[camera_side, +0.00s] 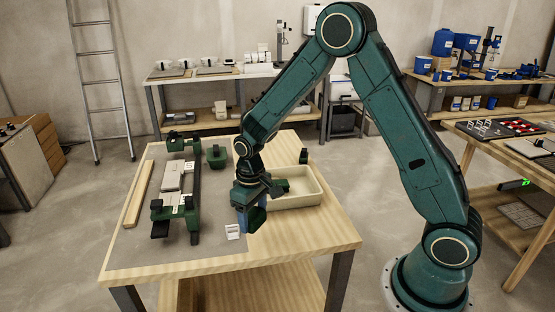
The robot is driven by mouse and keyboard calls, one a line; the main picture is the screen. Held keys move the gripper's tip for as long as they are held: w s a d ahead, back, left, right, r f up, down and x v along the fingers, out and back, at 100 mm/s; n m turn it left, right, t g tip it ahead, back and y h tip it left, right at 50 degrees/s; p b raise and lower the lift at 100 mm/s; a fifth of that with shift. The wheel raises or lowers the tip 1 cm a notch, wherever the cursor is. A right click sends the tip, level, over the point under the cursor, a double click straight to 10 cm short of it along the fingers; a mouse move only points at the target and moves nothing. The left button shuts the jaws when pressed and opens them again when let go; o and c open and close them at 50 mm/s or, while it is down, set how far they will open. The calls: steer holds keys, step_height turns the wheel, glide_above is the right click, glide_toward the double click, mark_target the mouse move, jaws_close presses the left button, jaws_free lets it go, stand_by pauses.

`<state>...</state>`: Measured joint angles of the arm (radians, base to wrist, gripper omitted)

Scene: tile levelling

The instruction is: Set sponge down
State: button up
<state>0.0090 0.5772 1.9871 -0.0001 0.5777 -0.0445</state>
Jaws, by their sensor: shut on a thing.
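My gripper (250,212) points down just left of the cream tray, low over the front right part of the grey mat. It is shut on a small blue piece (243,218) that seems to be the sponge, mostly hidden by the dark green fingers. I cannot tell whether its underside touches the table. The cream tray (308,199) is beside and behind the gripper, and the wrist hides part of its left side.
A dark green frame (194,190) with grey tiles (172,177) stands on the grey mat (150,255). A wooden strip (138,193) lies left of it. A green block (216,156), a dark object (304,156) and a white card (233,232) are nearby. The table's front right is clear.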

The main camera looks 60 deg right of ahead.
steer(key=w+d+r+n, duration=0.2)
steer(key=w+d+r, duration=0.1)
steer(key=w, duration=0.4)
steer(key=w+d+r+n, duration=0.2)
steer(key=w+d+r, duration=0.1)
steer(key=w, duration=0.4)
step_height(320, 180, up, 8)
steer(key=n, duration=0.5)
glide_above(228, 186)
steer(key=s+a, duration=0.4)
steer(key=shift+w+d+f, duration=0.15)
steer(key=shift+f, duration=0.15)
step_height(228, 186, down, 20)
steer(key=shift+r, duration=0.15)
steer(key=o, duration=1)
